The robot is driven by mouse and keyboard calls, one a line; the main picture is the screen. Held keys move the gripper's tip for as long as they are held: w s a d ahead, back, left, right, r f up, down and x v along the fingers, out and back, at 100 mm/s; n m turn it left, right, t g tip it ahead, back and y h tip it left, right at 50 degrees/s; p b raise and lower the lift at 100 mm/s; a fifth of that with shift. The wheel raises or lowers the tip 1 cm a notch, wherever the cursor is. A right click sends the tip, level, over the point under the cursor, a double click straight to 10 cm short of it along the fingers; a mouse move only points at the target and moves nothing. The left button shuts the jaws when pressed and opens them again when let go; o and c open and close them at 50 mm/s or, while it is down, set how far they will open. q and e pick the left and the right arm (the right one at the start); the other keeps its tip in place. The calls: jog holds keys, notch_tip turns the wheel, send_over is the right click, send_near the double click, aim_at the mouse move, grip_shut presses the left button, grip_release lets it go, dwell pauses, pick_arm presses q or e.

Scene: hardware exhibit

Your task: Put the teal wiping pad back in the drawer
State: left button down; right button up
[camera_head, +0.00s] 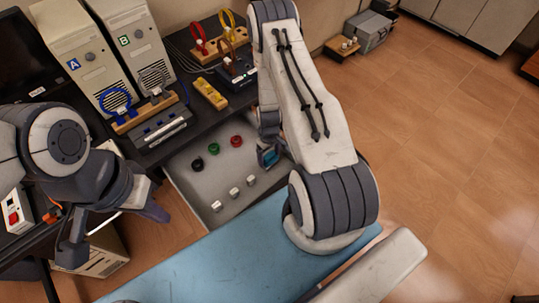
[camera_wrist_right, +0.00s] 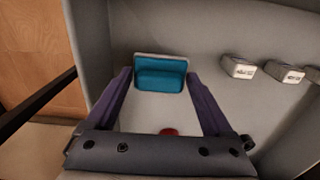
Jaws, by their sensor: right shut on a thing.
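The teal wiping pad (camera_wrist_right: 160,78), with a pale grey backing, sits between the fingertips of my right gripper (camera_wrist_right: 160,74) in the right wrist view. That gripper is shut on it. In the head view my right gripper (camera_head: 269,154) is over the right part of the open grey drawer (camera_head: 200,180), mostly hidden by my own arm; a bit of teal shows there. The drawer floor also shows in the right wrist view (camera_wrist_right: 235,110). I cannot tell whether the pad touches the drawer floor. My left gripper (camera_head: 113,228) is open and empty, left of the drawer.
The drawer holds black (camera_head: 197,163), green (camera_head: 213,149) and red (camera_head: 236,141) round pieces and several small white blocks (camera_head: 234,193). Above it, the dark desk (camera_head: 180,65) carries two computer towers (camera_head: 80,50) and cable racks. A blue mat (camera_head: 215,250) lies in front.

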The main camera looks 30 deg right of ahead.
aim_at(269, 155)
jog(key=shift+f, duration=0.35)
jog(key=o, duration=1.1)
jog(key=shift+c, duration=0.2)
notch_tip(269, 155, up, 13)
jog(key=p, duration=1.1)
jog(key=shift+r+p, duration=0.15)
jog(key=shift+p, duration=0.2)
jog(key=shift+w, duration=0.1)
jog(key=w+a+r+n, duration=0.1)
jog(key=a+r, duration=0.8)
jog(key=r, duration=0.2)
jog(key=a+r+n, duration=0.2)
jog(key=a+r, duration=0.6)
jog(key=r, duration=0.3)
jog(key=s+a+r+n, duration=0.1)
jog(key=s+a+r, duration=0.1)
jog(key=s+r, duration=0.3)
jog(key=s+a+r+n, duration=0.1)
jog(key=s+a+r, duration=0.2)
jog(key=s+r, duration=0.2)
jog(key=s+a+r+y, duration=0.1)
jog(key=s+a+r, duration=0.2)
jog(key=s+r, duration=0.3)
jog(key=s, duration=0.4)
jog(key=shift+s+n, duration=0.2)
jog(key=shift+n, duration=0.2)
